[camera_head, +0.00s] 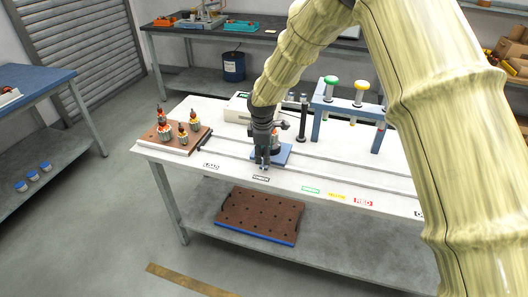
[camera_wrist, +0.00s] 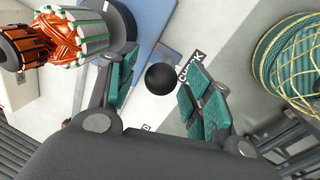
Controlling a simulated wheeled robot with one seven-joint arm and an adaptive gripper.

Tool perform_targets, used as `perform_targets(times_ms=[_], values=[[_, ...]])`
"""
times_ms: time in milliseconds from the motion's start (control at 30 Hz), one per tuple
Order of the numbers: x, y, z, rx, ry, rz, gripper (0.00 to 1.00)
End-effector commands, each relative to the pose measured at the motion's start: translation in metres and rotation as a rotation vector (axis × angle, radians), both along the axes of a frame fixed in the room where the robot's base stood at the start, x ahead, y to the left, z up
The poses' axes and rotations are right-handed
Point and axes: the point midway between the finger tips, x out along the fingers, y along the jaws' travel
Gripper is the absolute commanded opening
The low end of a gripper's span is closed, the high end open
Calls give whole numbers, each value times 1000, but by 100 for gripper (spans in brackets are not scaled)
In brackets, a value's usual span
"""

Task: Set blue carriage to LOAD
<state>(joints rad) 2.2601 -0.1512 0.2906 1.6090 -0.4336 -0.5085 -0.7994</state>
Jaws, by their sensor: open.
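The blue carriage (camera_head: 287,153) sits on the rail of the white bench, behind the label that seems to read CHECK (camera_head: 261,177). A copper-wound armature stands on it, mostly hidden by my gripper in the head view; it shows at upper left in the wrist view (camera_wrist: 75,38). My gripper (camera_head: 263,163) points down at the carriage's front edge. In the wrist view its green-padded fingers (camera_wrist: 163,92) are apart, with a round black knob (camera_wrist: 160,77) between them; a gap shows on the right side. The LOAD label (camera_head: 211,166) lies left of the carriage.
A brown tray (camera_head: 152,139) with several armatures stands at the bench's left end. A blue frame with green and yellow knobs (camera_head: 346,106) stands to the right. The rail strip between carriage and LOAD label looks clear. My arm hides the bench's right part.

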Motion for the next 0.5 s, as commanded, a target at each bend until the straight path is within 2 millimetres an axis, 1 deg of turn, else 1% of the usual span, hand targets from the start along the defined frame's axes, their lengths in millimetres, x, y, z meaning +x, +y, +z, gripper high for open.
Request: perform_targets(times_ms=[133, 400, 433, 500], values=[[1, 0, -6, 0, 0, 0, 51], [1, 0, -7, 0, 0, 0, 51], [1, 0, -7, 0, 0, -1, 47], [1, 0, -7, 0, 0, -1, 34]])
